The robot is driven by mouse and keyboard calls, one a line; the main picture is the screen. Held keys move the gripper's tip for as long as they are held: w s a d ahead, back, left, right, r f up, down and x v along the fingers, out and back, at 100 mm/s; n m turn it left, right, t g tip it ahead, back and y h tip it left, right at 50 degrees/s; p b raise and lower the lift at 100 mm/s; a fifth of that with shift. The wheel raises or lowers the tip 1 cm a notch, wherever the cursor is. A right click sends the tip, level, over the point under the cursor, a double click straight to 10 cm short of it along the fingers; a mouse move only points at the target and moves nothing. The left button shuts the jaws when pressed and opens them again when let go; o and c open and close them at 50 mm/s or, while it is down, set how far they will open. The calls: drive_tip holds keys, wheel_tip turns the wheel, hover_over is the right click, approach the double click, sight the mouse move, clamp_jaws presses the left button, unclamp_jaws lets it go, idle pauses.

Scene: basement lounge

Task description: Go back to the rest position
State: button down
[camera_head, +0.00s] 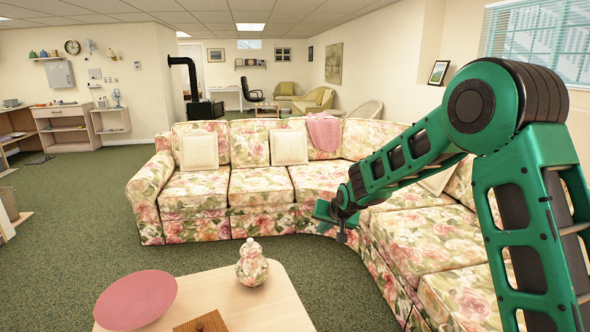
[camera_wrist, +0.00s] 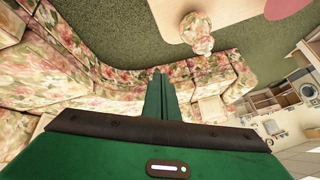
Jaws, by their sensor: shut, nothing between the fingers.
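My arm is green and black and reaches in from the right in the head view. My gripper (camera_head: 338,230) hangs at its end, in front of the floral sofa (camera_head: 258,187), and looks small from here. In the wrist view my gripper (camera_wrist: 158,82) shows its green fingers together, with nothing between them. The floral sofa (camera_wrist: 75,68) shows beyond the fingers in that view. I cannot tell whether the gripper touches anything, but it appears to be in free air.
A wooden table (camera_head: 270,311) in front holds a floral lidded jar (camera_head: 252,266), a pink round plate (camera_head: 136,299) and a brown woven piece (camera_head: 202,322). The table (camera_wrist: 182,22) and jar (camera_wrist: 196,34) also show in the wrist view. Green carpet (camera_head: 85,200) is clear at left.

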drive_tip(key=s+d+r+m+g+h, duration=0.15)
drive_tip(key=s+d+r, duration=0.25)
drive_tip(key=s+d, duration=0.9)
drive_tip(key=s+d+r+m+g+h, duration=0.15)
drive_tip(key=s+d+r, duration=0.35)
drive_tip(key=s+d, duration=0.8)
drive_tip(key=s+d+g, duration=0.2)
drive_tip(key=s, duration=1.1)
drive_tip(key=s+d+m+g, duration=0.1)
drive_tip(key=s+d+g, duration=0.1)
drive_tip(key=s, duration=1.2)
drive_tip(key=shift+s+d+f+m+g+y, duration=0.2)
drive_tip(key=shift+d+f+m+g+y, duration=0.15)
drive_tip(key=shift+d, duration=0.5)
